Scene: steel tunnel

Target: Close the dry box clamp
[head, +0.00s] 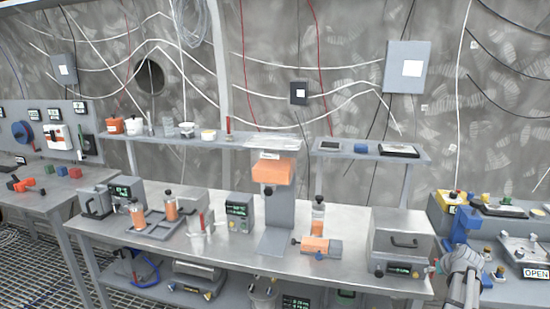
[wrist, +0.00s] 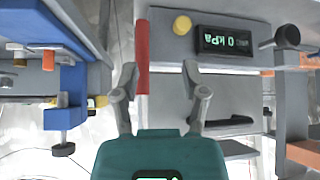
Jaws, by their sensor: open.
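The dry box appears to be the grey box (head: 403,228) with a dark handle and a small display, at the right end of the middle bench. In the wrist view its front (wrist: 190,48) shows upside down, with a display reading 0 kPa. A red lever (wrist: 142,58), apparently the clamp, runs along the box's left edge in that view. My gripper (wrist: 160,72) is open, its left fingertip close to the lever's lower part. I cannot tell whether they touch. In the head view my arm end (head: 465,272) is right of the box, and the lever is not clearly visible.
A blue fixture (head: 466,232) stands close behind my arm end; it also shows in the wrist view (wrist: 68,100). A right-hand bench holds a plate fixture with an OPEN sign (head: 535,271).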

